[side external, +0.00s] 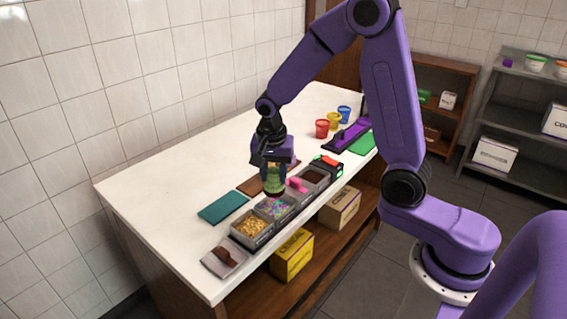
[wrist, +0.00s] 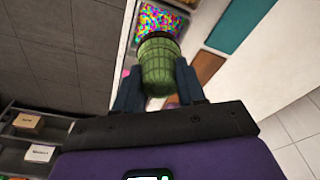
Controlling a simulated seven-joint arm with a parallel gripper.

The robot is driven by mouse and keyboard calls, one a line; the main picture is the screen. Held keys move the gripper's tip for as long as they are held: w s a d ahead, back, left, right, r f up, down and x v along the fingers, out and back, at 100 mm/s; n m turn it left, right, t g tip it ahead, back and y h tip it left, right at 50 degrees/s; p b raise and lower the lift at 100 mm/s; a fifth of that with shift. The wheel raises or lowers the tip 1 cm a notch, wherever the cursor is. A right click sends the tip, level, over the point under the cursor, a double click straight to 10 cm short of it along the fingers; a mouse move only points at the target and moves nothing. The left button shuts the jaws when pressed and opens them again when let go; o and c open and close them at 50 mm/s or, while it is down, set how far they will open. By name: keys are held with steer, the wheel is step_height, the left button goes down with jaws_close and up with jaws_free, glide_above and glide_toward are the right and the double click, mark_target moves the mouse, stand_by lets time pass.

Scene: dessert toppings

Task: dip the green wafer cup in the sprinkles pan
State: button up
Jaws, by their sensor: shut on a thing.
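My gripper (wrist: 159,85) is shut on the green wafer cup (wrist: 160,65), with a finger on each side of it. The cup has a woven-looking texture and a dark band at its rim end. In the side view the cup (side external: 275,180) hangs with its dark end down, near the back edge of the sprinkles pan (side external: 288,214). The exact gap between cup and pan is hard to tell. Multicoloured sprinkles (side external: 273,207) fill the pan, and they also show beyond the cup's rim in the wrist view (wrist: 158,18).
A pan of golden crumbs (side external: 250,226) stands beside the sprinkles, and a pan with dark contents (side external: 315,176) lies farther along the row. A teal mat (side external: 223,207) lies behind the pans. Red (side external: 322,129), yellow and blue cups stand farther back. The counter's left side is clear.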

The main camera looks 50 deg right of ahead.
mark_target(274, 184)
steer(key=shift+f, duration=2.65)
steer(key=shift+f, duration=1.1)
steer(key=shift+r, duration=0.1)
steer(key=shift+r, duration=1.9)
steer(key=shift+r, duration=2.3)
